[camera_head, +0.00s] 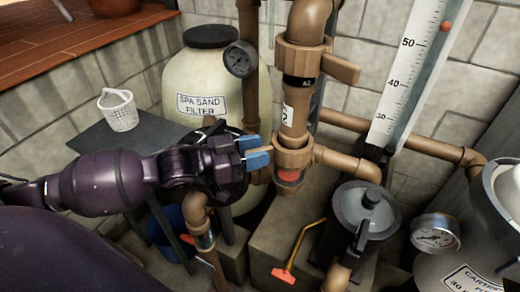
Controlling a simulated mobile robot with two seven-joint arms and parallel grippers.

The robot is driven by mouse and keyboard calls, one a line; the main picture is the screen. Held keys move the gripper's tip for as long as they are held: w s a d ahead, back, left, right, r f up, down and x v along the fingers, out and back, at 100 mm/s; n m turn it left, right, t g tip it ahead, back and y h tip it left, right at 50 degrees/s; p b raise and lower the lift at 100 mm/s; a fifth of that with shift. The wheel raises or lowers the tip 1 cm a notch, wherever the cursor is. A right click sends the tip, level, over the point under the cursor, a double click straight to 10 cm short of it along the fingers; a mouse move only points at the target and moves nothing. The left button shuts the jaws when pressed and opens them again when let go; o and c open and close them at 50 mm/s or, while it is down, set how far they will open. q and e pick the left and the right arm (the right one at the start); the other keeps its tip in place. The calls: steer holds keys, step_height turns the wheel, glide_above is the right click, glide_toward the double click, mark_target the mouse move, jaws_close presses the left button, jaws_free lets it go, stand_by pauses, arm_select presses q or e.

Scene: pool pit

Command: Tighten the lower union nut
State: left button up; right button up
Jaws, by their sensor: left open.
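A tan vertical pipe assembly stands at the centre, with a wide upper collar (298,58) and a lower union nut (293,157). A clear section (289,180) with something red in it is just below the lower nut. My left gripper (257,151) comes in from the left, with its two blue fingertips apart and nothing between them. The fingertips point at the left side of the lower nut, close to it; I cannot tell whether they touch it. My right gripper is out of view.
A spa sand filter (200,82) stands behind my left arm. A pump lid (366,210), gauge (435,233) and cartridge filter are at right. A white basket (119,110) sits on a dark board at left.

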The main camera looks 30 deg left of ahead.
arm_select(q)
steer(key=shift+w+d, duration=0.3)
steer(key=shift+w, duration=0.05)
jaws_close()
